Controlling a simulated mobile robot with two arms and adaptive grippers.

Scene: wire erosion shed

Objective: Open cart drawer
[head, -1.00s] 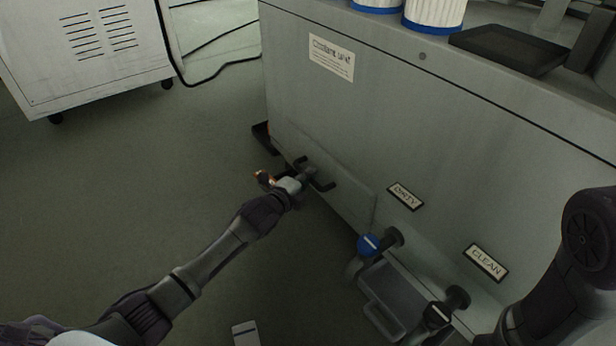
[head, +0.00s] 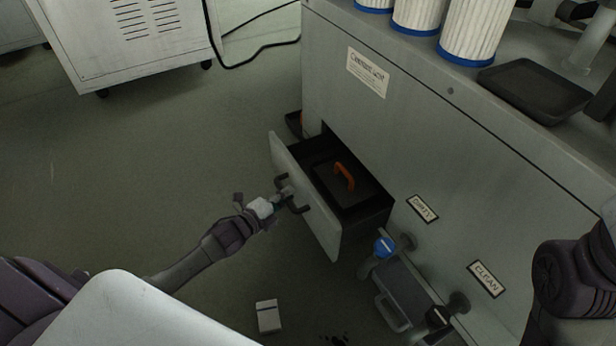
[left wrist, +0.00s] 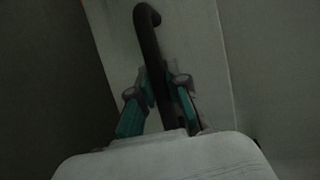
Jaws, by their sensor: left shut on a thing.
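The cart drawer (head: 318,225) stands pulled out from the grey coolant unit (head: 400,130), low on its front. Inside it is a dark object with an orange handle (head: 345,175). My left gripper (head: 284,200) is shut on the black drawer handle (head: 299,209). In the left wrist view the fingers (left wrist: 160,92) lie on both sides of the handle bar (left wrist: 148,45), in front of the pale drawer face. My right arm shows at the right edge of the head view, but its gripper is out of view.
A small white box (head: 268,316) lies on the floor. A white wheeled cabinet (head: 140,40) stands at the upper left. Floor left of the drawer is clear.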

